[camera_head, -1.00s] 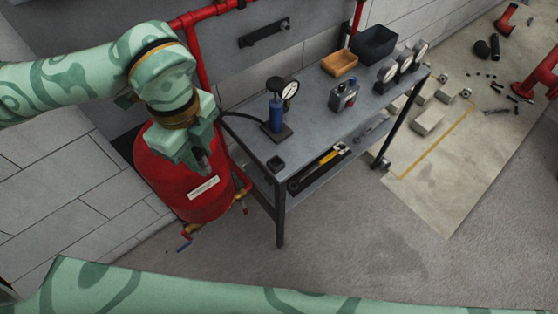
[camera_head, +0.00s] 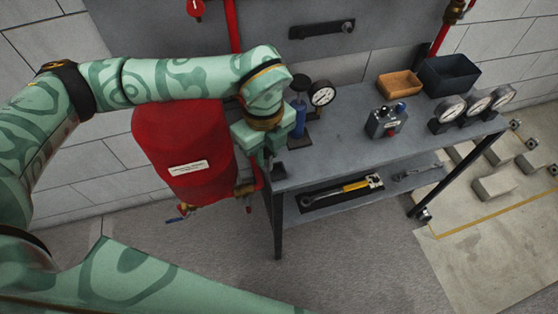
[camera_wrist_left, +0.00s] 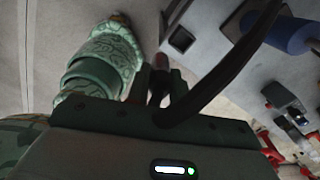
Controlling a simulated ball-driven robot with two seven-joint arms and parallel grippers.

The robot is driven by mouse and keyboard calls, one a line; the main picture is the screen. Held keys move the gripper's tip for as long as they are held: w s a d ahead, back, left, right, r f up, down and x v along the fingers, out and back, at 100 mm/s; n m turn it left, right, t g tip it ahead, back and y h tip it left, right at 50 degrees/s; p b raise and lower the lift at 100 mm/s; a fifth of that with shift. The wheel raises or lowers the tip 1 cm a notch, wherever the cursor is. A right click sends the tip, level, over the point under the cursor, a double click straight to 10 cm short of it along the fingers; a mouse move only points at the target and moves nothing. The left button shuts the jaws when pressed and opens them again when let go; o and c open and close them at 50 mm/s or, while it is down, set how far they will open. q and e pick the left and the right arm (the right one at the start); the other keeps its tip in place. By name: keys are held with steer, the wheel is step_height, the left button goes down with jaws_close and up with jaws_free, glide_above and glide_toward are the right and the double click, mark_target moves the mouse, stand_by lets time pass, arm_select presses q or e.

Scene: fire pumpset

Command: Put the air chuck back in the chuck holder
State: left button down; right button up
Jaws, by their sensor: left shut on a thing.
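My left gripper (camera_head: 264,160) points down at the left end of the grey bench, just left of a small dark square block that looks like the chuck holder (camera_head: 279,171). In the left wrist view my gripper (camera_wrist_left: 160,82) is shut on a narrow, dark reddish piece, the air chuck (camera_wrist_left: 161,55); its far part shows between the fingers. A thick black hose (camera_wrist_left: 215,80) crosses in front of it. The holder (camera_wrist_left: 182,40) shows as a dark square close beyond the fingertips, apart from the chuck. My right gripper is out of view.
On the bench (camera_head: 345,150) stand a blue cylinder with a dial gauge (camera_head: 321,94), a grey box (camera_head: 386,121), an orange bin (camera_head: 400,84) and several gauges. A red tank (camera_head: 185,140) is left of the bench. The bench front is mostly clear.

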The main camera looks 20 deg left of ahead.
arm_select(q)
steer(key=w+f, duration=0.1)
steer(key=w+f+b, duration=0.1)
steer(key=f, duration=0.1)
steer(key=w+f, duration=0.2)
steer(key=shift+d+f+b, duration=0.25)
steer(key=shift+d+b, duration=0.1)
steer(key=shift+d, duration=0.05)
step_height(320, 180, down, 4)
steer(key=shift+w+r+b, duration=0.15)
steer(key=shift+r+b, duration=0.05)
steer(key=shift+b, duration=0.6)
steer(key=shift+r, duration=0.15)
steer(key=c, duration=1.2)
jaws_free()
steer(key=shift+c, duration=0.2)
